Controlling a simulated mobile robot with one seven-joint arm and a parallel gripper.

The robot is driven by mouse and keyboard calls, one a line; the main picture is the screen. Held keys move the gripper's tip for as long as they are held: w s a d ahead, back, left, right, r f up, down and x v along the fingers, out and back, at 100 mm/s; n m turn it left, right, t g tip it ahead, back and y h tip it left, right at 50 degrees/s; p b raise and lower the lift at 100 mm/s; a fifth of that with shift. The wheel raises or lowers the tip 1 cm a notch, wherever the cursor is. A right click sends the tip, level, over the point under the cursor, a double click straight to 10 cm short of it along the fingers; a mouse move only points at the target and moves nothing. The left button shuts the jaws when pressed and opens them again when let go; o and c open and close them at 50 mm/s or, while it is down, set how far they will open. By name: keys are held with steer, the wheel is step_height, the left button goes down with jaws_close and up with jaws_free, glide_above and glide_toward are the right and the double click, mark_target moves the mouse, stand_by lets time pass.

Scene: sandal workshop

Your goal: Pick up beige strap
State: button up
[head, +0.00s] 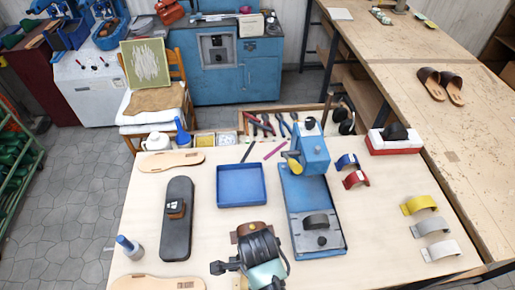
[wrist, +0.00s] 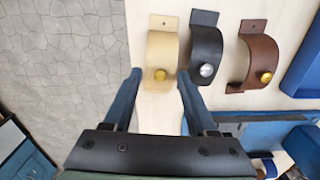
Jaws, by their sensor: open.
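The beige strap (wrist: 162,52) is a curved band with a gold-coloured stud and a flat holed tab, standing on the pale table in the wrist view. My gripper (wrist: 159,76) is open, with one blue finger at each side of the beige strap's lower part. I cannot tell whether either finger touches it or how high they are. The right finger is close to the black strap (wrist: 204,45), which has a silver stud. In the head view my arm hides most of this spot.
A brown strap (wrist: 260,55) stands right of the black one. A blue tray (head: 242,186) lies beyond the straps, and a blue press (head: 318,225) stands right of my arm. The table edge is near the beige strap.

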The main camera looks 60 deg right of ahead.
steer(key=shift+f, duration=1.65)
jaws_close()
steer(key=shift+r, duration=0.15)
